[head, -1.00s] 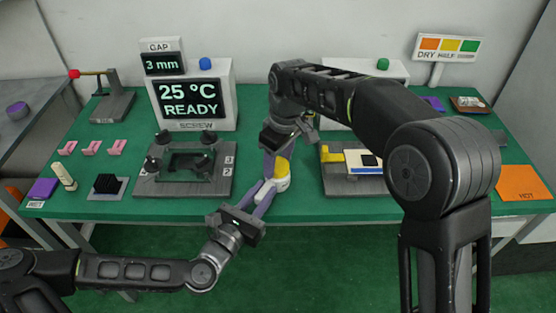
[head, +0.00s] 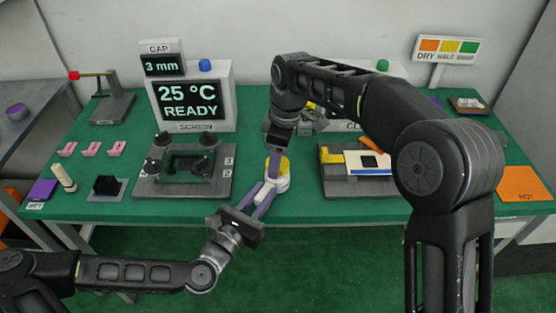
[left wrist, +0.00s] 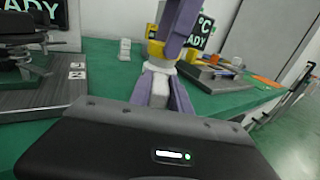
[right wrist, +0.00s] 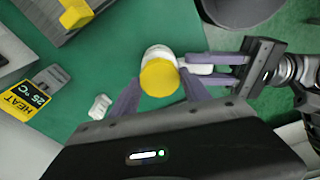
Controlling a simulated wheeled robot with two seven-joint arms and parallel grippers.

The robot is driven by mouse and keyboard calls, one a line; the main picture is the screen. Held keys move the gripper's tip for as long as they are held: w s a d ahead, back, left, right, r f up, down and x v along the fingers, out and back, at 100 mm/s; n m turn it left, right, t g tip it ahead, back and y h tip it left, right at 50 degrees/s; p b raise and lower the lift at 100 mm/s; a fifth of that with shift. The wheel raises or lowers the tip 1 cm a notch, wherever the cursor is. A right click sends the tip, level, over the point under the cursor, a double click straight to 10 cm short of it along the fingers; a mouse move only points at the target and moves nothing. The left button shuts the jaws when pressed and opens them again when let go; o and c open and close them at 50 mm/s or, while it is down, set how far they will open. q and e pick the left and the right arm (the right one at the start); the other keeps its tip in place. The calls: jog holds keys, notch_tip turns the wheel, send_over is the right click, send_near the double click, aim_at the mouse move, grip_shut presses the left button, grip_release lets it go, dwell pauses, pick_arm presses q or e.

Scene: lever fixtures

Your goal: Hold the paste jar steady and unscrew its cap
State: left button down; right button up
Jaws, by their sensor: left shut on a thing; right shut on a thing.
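The white paste jar (head: 281,184) stands upright near the front edge of the green table, with its yellow cap (head: 277,164) on top. My right gripper (head: 275,160) comes down from above and is shut on the cap. In the right wrist view its fingers sit either side of the round cap (right wrist: 158,77), and the jar's white side (right wrist: 158,52) shows beyond it.
Left of the jar is a grey fixture with black knobs (head: 185,180). Right of it is a grey fixture with a yellow block (head: 331,154). A READY screen (head: 188,103) stands behind. A small white object (right wrist: 98,107) lies near the jar. My right arm hides the back middle.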

jog(key=shift+r, duration=0.35)
jog(key=shift+r, duration=0.1)
jog(key=shift+r, duration=1.45)
pick_arm(q)
jog(key=c, duration=1.1)
grip_release()
jog(key=shift+s, duration=0.1)
pick_arm(e)
jog(key=shift+s+f, duration=0.1)
jog(key=shift+s, duration=0.05)
